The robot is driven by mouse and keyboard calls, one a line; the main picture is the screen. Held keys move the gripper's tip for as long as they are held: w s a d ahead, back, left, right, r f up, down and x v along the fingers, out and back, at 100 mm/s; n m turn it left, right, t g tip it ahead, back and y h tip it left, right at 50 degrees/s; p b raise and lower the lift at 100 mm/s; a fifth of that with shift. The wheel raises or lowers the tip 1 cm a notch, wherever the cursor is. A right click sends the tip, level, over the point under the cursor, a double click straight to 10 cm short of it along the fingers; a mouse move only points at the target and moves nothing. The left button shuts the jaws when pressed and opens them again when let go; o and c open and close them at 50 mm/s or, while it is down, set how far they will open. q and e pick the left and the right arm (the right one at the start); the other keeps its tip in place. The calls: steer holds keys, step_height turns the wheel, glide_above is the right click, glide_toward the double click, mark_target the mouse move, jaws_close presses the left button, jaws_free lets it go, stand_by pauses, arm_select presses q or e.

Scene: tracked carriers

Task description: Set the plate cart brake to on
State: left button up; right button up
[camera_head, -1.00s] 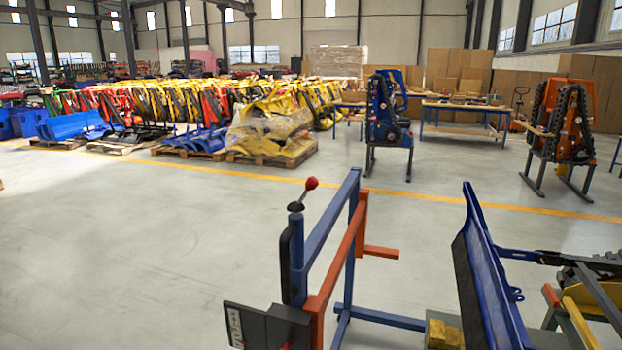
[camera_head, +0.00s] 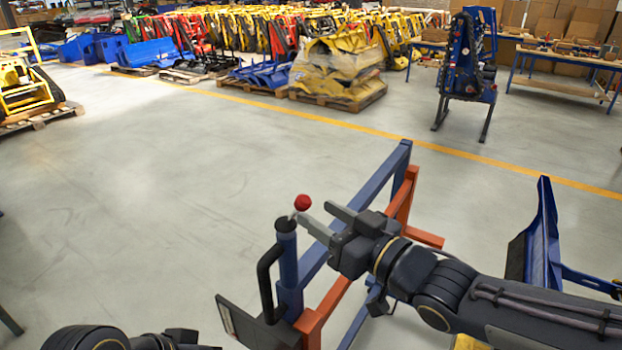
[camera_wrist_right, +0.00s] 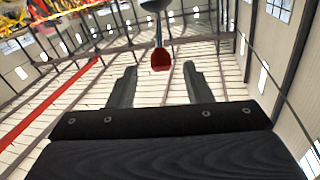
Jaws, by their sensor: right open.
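The plate cart (camera_head: 350,225) has a blue and orange frame. A short brake lever with a red knob (camera_head: 302,202) leans from the top of its blue post (camera_head: 288,265). My right gripper (camera_head: 314,213) is open at the knob, coming from the right. In the right wrist view the red knob (camera_wrist_right: 161,60) shows between the open fingertips (camera_wrist_right: 159,69), with a gap on each side. Whether it is deep enough between them is hard to tell. Part of my left arm (camera_head: 90,338) shows at the bottom left; its gripper's jaws are not clear.
A dark sign plate (camera_head: 238,322) and a black handle (camera_head: 264,285) are on the post's near side. A blue upright panel (camera_head: 540,240) stands to the right. Open grey floor lies to the left of the cart. Wrapped yellow parts on a pallet (camera_head: 338,98) stand farther back.

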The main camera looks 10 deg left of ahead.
mark_target(296, 212)
steer(key=p+x, duration=0.1)
steer(key=x, duration=0.6)
steer(key=shift+w+a, duration=0.1)
steer(key=shift+a, duration=0.15)
jaws_close()
